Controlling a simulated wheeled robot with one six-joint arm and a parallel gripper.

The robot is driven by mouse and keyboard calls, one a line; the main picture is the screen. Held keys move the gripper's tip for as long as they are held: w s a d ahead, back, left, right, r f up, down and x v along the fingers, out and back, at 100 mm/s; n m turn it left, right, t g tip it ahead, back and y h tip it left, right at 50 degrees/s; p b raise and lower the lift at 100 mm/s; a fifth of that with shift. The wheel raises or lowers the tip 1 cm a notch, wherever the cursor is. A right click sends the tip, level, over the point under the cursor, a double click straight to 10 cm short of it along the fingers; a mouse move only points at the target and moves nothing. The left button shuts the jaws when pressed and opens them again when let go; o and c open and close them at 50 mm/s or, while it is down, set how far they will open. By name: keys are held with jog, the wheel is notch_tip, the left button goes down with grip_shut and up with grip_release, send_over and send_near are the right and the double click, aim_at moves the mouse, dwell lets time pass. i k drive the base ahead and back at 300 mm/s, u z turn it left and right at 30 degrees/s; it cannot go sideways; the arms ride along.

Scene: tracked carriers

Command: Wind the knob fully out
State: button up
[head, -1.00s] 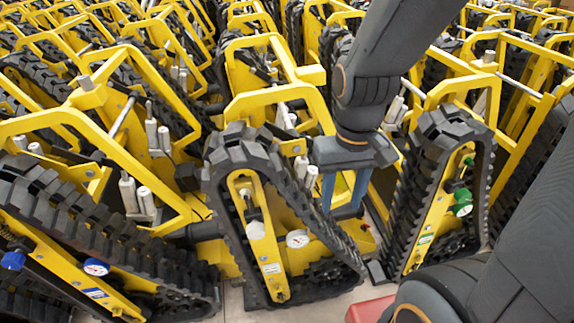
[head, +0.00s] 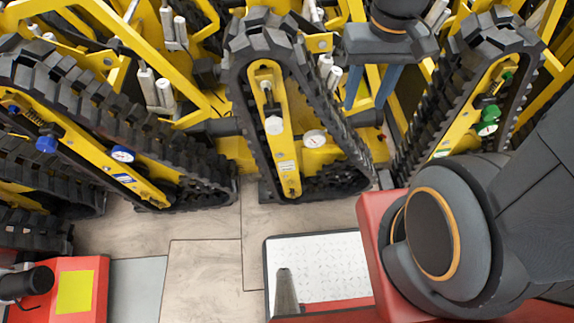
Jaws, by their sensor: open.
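Three hand knobs show on the yellow side plates of the tracked carriers. A white knob (head: 273,125) is on the middle carrier, on a threaded stem, above a label and left of a round gauge (head: 315,139). A blue knob (head: 46,145) is on the left carrier, beside a spring. A green knob (head: 489,115) is on the right carrier. My gripper (head: 368,98) points down, open and empty, with two blue-grey fingers. In the picture it is right of the white knob and left of the green one, apart from both. Its depth among the carriers is hard to tell.
Black rubber tracks (head: 240,95) and yellow frames crowd the space around my gripper. Bare floor (head: 205,220) lies in front of the carriers. My red base and a metal tread-plate deck (head: 320,265) fill the lower right. A red block with a yellow square (head: 75,291) is at lower left.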

aim_at(274, 124)
jog(key=u, duration=2)
jog(key=k, duration=0.95)
jog(key=z, duration=1.85)
